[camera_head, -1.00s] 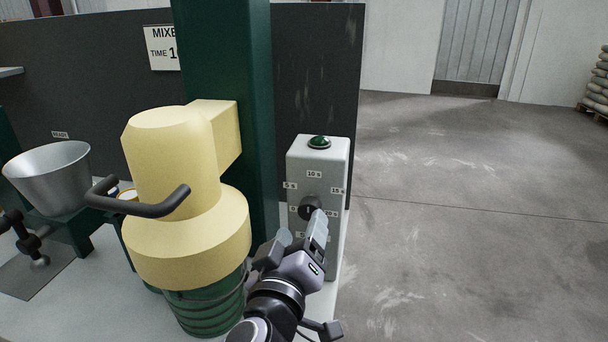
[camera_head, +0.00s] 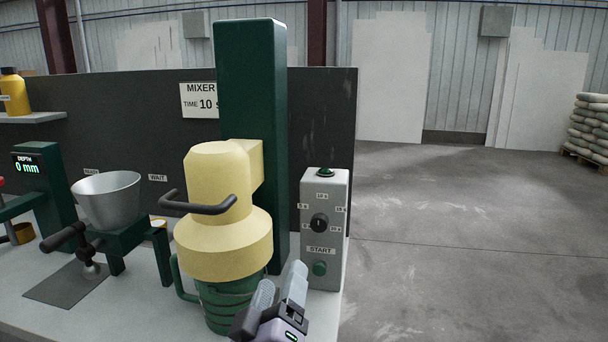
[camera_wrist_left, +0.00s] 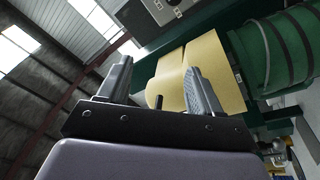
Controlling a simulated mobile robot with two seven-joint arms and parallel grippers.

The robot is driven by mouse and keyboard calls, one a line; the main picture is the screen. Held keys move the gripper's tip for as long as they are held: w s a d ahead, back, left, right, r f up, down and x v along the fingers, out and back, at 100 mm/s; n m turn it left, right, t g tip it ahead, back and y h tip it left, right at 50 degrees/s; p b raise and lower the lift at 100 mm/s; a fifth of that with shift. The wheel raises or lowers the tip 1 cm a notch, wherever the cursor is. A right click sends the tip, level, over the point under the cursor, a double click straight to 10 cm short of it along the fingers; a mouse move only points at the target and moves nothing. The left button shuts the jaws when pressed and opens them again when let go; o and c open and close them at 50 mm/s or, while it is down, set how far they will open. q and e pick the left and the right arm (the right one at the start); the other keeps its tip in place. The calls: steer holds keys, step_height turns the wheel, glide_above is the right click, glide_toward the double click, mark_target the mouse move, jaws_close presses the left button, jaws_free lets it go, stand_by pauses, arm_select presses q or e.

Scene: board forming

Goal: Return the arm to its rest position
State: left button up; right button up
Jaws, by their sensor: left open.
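My left gripper (camera_head: 281,279) is in the lower middle of the head view, open and empty. Its two fingers point up and stand apart, in front of the green ribbed container and left of the grey control box (camera_head: 340,245). It touches neither the dial (camera_head: 320,223) nor the green start button (camera_head: 320,269) that I can see. The left wrist view shows the open fingers (camera_wrist_left: 158,68) from behind, with the yellow mixer head (camera_wrist_left: 215,72) beyond them and nothing between the tips. My right gripper is not in view.
The yellow mixer (camera_head: 222,240) with its dark handle (camera_head: 200,208) hangs on a green column (camera_head: 253,110) over a green ribbed container (camera_head: 228,305). A metal bowl (camera_head: 106,198) stands left. A dark panel (camera_head: 140,125) closes the back. Open floor (camera_head: 450,240) lies right.

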arm_select(q)
steer(key=s+a+f+m+g, duration=0.3)
steer(key=s+a+f, duration=0.2)
steer(key=f, duration=0.6)
steer(key=s+a+f+m+g, duration=0.3)
steer(key=s+a+f, duration=0.3)
steer(key=f, duration=0.6)
steer(key=s+a+f+m+g+y, duration=0.1)
steer(key=s+a+f+m+g, duration=0.2)
steer(key=f, duration=0.8)
steer(key=s+a, duration=0.2)
steer(key=s, duration=0.2)
steer(key=shift+s+a+f+g, duration=0.15)
steer(key=shift+a+f+g, duration=0.05)
steer(key=shift+a+g, duration=0.15)
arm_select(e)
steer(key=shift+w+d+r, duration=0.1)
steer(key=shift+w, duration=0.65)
